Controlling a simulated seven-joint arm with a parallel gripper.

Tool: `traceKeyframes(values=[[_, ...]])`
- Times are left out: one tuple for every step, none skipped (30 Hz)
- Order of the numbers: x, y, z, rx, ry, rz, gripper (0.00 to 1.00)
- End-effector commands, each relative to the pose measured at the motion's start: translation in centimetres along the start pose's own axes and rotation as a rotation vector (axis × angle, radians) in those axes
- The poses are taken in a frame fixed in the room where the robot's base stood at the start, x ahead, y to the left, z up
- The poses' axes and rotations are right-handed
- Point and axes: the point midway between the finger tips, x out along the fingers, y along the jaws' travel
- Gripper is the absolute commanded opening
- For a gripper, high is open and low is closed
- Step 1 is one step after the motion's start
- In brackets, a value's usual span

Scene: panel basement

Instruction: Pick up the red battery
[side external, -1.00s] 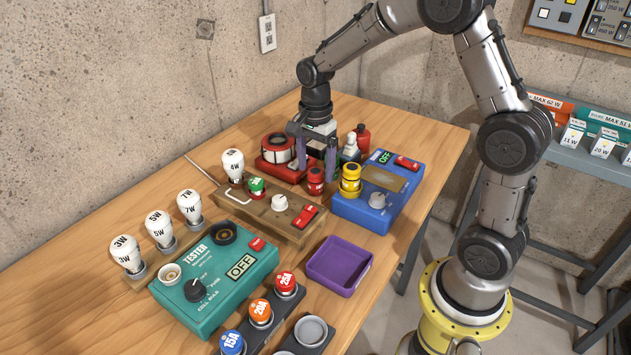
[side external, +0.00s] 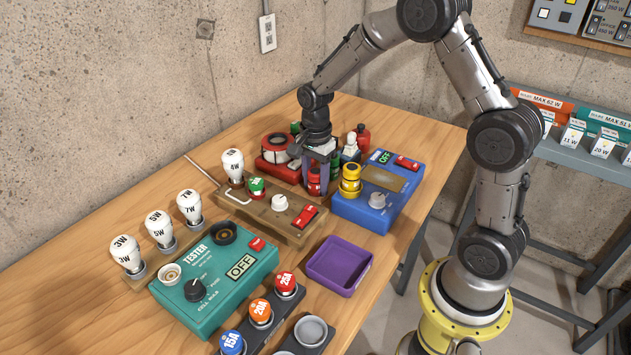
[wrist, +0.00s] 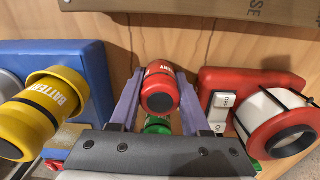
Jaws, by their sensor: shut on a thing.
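The red battery (wrist: 160,85) is a short red cylinder with a dark band and end. In the wrist view it sits between the two purple fingers of my gripper (wrist: 160,92), which are shut on it. In the side view the red battery (side external: 314,181) stands upright between the fingertips of my gripper (side external: 319,178), partly hidden by a finger.
A blue box (side external: 372,205) with a yellow battery (side external: 350,178) stands close on the right. A red device (side external: 281,168) with a white roll is behind left. The wooden box (side external: 262,212) and purple tray (side external: 338,266) are in front.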

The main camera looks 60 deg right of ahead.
Motion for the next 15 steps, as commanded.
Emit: traceKeyframes(values=[[-0.03,-0.01,0.0,0.0,0.0,-0.001,0.15],[-0.03,-0.02,0.0,0.0,0.0,-0.001,0.1],[-0.03,-0.02,0.0,0.0,0.0,-0.001,0.03],[-0.04,-0.02,0.0,0.0,0.0,-0.001,0.0],[-0.04,-0.02,0.0,0.0,0.0,-0.001,0.0],[-0.04,-0.02,0.0,0.0,0.0,-0.001,0.0],[-0.08,-0.05,-0.01,0.0,0.0,-0.002,0.0],[-0.08,-0.05,-0.01,0.0,0.0,-0.002,0.0],[-0.08,-0.05,-0.01,0.0,0.0,-0.002,0.0],[-0.08,-0.05,-0.01,0.0,0.0,-0.002,0.0],[-0.08,-0.05,-0.01,0.0,0.0,-0.002,0.0],[-0.1,-0.06,-0.01,0.0,0.0,-0.002,0.0],[-0.17,-0.07,-0.01,0.0,0.0,-0.002,0.0],[-0.29,-0.08,-0.01,0.0,0.0,-0.003,0.0],[-0.55,-0.11,-0.02,0.0,0.001,-0.004,0.0]])
